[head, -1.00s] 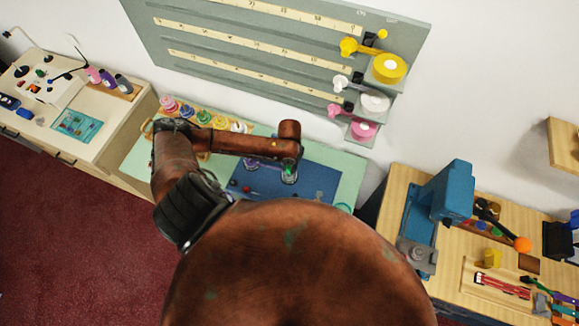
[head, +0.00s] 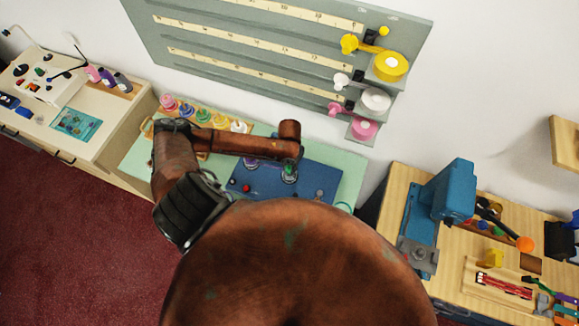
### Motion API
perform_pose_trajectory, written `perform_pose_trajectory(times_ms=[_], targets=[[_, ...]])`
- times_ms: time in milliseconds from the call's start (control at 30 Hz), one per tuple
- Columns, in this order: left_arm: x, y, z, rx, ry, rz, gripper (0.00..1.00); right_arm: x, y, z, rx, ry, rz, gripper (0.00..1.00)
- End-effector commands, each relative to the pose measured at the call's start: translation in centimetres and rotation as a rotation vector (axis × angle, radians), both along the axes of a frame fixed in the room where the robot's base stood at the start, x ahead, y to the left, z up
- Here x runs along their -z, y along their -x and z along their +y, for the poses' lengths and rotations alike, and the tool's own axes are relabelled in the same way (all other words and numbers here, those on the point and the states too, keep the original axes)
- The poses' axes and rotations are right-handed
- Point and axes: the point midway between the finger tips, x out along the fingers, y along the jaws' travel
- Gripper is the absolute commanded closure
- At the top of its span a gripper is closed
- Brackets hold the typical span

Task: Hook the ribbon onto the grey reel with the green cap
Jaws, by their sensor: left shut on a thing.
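The grey reel with the green cap (head: 289,170) stands on the blue board (head: 300,187). My left gripper (head: 296,156) is at the end of the copper arm, just above and beside the green cap. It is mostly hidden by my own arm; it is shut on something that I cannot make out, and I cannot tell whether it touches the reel. I cannot pick out the ribbon. My right gripper does not show.
A wooden rack of coloured spools (head: 204,117) stands at the counter's back left. A grey wall panel (head: 250,40) holds yellow, white and pink rolls. A blue machine (head: 450,190) stands on the wooden bench at right.

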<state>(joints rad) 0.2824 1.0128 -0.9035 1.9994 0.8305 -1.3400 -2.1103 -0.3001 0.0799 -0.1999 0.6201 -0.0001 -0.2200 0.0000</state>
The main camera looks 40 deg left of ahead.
Motion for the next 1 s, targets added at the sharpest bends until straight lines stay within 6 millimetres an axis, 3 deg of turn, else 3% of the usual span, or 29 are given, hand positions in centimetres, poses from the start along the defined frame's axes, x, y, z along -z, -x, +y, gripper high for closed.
perform_pose_trajectory(times_ms=[967, 1000], targets=[[2.2, 0.0, 0.0, 0.001, 0.000, 0.000, 0.94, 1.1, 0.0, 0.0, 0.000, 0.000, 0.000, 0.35], [2.2, 0.0, 0.0, 0.000, 0.000, 0.000, 0.81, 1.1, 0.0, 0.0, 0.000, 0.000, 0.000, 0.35]])
